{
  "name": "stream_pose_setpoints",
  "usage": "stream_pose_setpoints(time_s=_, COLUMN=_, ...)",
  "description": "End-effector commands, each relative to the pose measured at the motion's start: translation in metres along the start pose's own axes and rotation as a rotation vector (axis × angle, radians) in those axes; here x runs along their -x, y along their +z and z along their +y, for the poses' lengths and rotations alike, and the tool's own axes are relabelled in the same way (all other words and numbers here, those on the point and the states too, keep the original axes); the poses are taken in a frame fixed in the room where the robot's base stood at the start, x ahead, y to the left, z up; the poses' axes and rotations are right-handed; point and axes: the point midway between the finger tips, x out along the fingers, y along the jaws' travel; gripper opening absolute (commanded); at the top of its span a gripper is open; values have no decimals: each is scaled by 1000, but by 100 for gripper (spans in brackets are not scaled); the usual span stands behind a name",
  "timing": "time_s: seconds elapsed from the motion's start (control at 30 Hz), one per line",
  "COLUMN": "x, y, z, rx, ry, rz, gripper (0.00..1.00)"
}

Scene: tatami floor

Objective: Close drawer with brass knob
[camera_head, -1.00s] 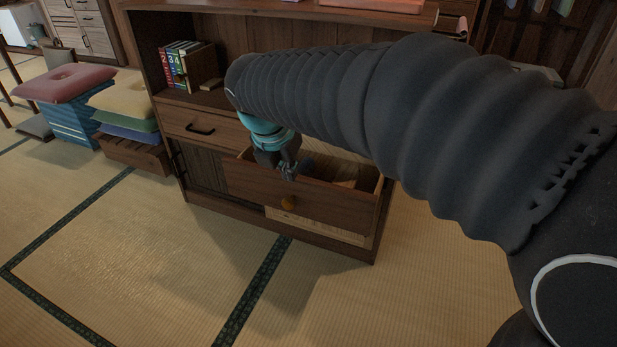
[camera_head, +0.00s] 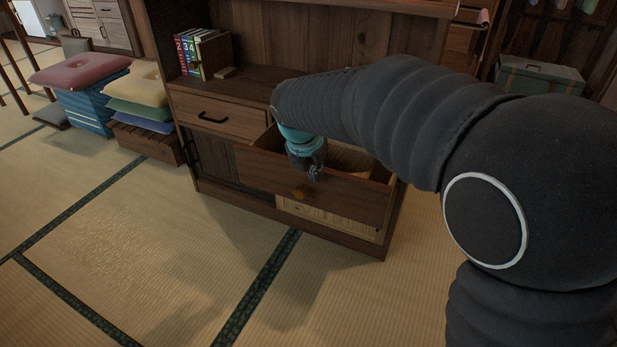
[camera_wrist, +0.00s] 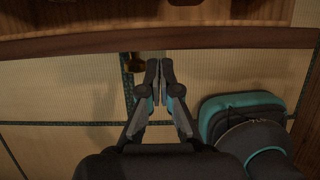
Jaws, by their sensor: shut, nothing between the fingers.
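The drawer with the brass knob stands open in the right part of the wooden cabinet, its dark front panel (camera_head: 345,197) pulled out. Its brass knob (camera_head: 300,193) is on that front, just below my gripper (camera_head: 313,174). In the wrist view the front's top edge (camera_wrist: 220,38) runs across the top, and the knob (camera_wrist: 135,65) shows just left of my fingertips (camera_wrist: 160,68). My gripper is shut and empty, pointing down on the outer side of the drawer front. I cannot tell whether it touches the front.
A shut drawer with a black handle (camera_head: 220,117) is to the left. Books (camera_head: 200,54) stand on the shelf above. Stacked cushions (camera_head: 80,72) lie left of the cabinet, and a grey-green box (camera_head: 540,75) is at the right. The tatami in front is clear.

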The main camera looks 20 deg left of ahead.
Motion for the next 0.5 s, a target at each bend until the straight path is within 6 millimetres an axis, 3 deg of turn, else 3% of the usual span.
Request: stream_pose_setpoints(time_s=0.5, x=-1, y=6, z=0, rx=1, ry=0, rz=0, gripper=0)
